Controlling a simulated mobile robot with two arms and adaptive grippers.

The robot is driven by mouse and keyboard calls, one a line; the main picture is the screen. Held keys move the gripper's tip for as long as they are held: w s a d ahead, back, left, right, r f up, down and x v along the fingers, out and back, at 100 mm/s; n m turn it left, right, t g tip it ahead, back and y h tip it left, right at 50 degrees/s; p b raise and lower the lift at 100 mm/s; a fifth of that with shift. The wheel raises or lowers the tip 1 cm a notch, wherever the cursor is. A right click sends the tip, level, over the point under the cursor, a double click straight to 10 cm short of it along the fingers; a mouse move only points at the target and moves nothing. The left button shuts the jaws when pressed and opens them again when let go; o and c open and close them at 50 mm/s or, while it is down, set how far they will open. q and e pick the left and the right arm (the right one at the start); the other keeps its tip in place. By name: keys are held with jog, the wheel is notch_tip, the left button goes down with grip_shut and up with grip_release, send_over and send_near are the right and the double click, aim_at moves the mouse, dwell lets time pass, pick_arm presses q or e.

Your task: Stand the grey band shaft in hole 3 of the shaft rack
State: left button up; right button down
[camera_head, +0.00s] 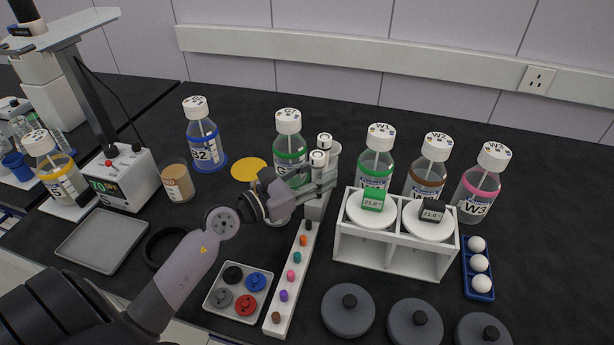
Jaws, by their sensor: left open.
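My left gripper (326,182) reaches in from the left at the middle of the table, beside the green-labelled bottle. It is open. Two upright parts with white round tops, one at the back (325,140) and one nearer (318,158), stand right at its fingers. They look like shafts, but I cannot make out a grey band on either. A pale block (316,208) under the gripper may be the shaft rack; the gripper hides much of it, and its holes and numbers cannot be read. My right gripper is not in view.
A white strip with coloured knobs (291,275) runs toward the front. A stopper tray (238,292) lies left of it. A white bottle stand (393,246), bottles W1 to W3 (478,192) and a blue ball tray (478,268) are right. Grey discs (348,310) lie in front.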

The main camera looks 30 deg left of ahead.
pick_arm(q)
jog(key=v, duration=1.2)
jog(key=shift+w, duration=0.1)
notch_tip(320, 180, up, 6)
jog(key=p, duration=0.5)
jog(key=shift+p, duration=0.3)
